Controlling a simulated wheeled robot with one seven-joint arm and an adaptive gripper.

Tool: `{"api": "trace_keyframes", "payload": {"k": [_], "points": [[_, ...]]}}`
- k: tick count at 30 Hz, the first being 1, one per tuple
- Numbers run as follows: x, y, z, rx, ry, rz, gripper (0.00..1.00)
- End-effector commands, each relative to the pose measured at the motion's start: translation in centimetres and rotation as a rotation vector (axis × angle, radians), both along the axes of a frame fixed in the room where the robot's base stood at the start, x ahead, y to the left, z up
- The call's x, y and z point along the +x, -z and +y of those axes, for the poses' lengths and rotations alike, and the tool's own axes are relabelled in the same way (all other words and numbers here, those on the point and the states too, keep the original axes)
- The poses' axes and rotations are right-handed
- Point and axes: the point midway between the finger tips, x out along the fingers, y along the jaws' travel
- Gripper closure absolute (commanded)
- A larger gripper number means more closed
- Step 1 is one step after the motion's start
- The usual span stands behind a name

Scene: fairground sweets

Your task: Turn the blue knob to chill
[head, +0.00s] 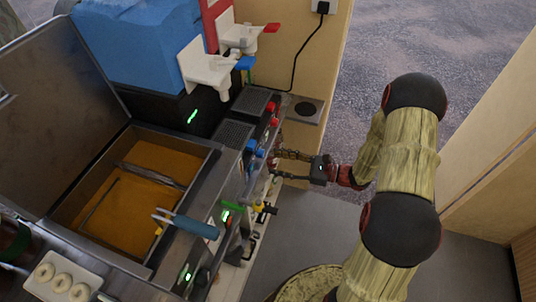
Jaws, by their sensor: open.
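Two small blue knobs, one (252,145) a little left of the other (260,153), sit on the front panel of the counter machine, below the two red ones. Their markings are too small to read, so I cannot tell which setting either points to. My gripper (274,164) reaches in from the right with its two dark fingers apart. The fingertips are close to the right of the blue knobs. I cannot tell whether they touch a knob, and nothing shows between the fingers.
Two red knobs (272,113) sit farther up the same panel. A blue and red drinks dispenser (150,45) with white taps stands behind. A tray of rings (62,280) is at lower left. Floor right is open.

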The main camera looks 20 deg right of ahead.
Motion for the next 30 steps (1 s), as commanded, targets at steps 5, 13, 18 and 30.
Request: {"api": "trace_keyframes", "payload": {"k": [5,13,18,30], "points": [[1.0,2.8,-2.9,0.092,0.141,0.037,0.56],[2.6,3.5,-2.0,0.111,0.17,0.044,0.56],[4.4,3.6,0.1,0.11,0.168,0.043,0.56],[6.5,3.4,2.2,0.11,0.173,0.044,0.56]]}}
